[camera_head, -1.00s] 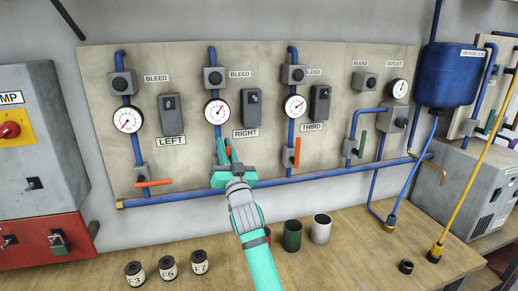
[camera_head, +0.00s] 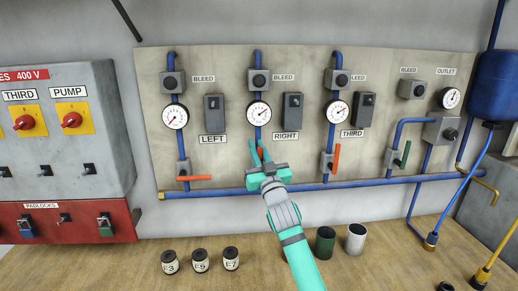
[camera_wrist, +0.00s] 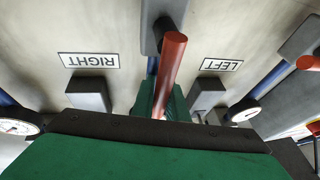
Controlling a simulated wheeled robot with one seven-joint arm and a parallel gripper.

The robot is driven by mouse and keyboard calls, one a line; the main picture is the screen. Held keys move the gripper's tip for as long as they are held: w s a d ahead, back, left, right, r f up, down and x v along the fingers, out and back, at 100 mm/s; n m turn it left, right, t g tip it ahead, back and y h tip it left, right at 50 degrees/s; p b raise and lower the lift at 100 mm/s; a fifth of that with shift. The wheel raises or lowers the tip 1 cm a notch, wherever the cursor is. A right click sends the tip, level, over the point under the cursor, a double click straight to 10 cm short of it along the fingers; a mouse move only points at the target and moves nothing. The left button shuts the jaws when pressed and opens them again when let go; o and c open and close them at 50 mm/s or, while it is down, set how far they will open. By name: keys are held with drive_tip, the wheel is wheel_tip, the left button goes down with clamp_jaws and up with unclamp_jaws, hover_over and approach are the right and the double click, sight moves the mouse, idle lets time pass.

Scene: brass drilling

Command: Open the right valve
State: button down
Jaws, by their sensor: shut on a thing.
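The right valve's orange handle (camera_head: 260,153) stands roughly upright, slightly tilted, on the blue pipe left of the RIGHT label (camera_head: 287,137). My teal gripper (camera_head: 258,152) is shut on this handle, and its fingers hide part of the handle and the valve body. In the wrist view, which is upside down, the red-orange handle (camera_wrist: 171,65) runs down to a green finger (camera_wrist: 180,107). The contact itself is partly hidden there.
The left valve's orange handle (camera_head: 195,178) lies horizontal; the third valve's handle (camera_head: 336,157) is vertical. A blue pipe (camera_head: 350,184) runs along the bottom of the panel. Black cylinders (camera_head: 200,261) and cups (camera_head: 325,241) stand on the wooden bench below.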

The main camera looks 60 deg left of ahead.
drive_tip(key=c, duration=1.7)
unclamp_jaws()
drive_tip(key=shift+s+a+f, duration=0.1)
drive_tip(key=shift+a+f, duration=0.15)
drive_tip(key=shift+f, duration=0.1)
drive_tip(key=shift+c, duration=0.2)
drive_tip(key=shift+d+r, duration=0.15)
drive_tip(key=shift+r, duration=0.05)
drive_tip(key=shift+d, duration=0.1)
drive_tip(key=v, duration=1)
drive_tip(key=shift+d+f, duration=0.2)
drive_tip(key=shift+f, duration=0.05)
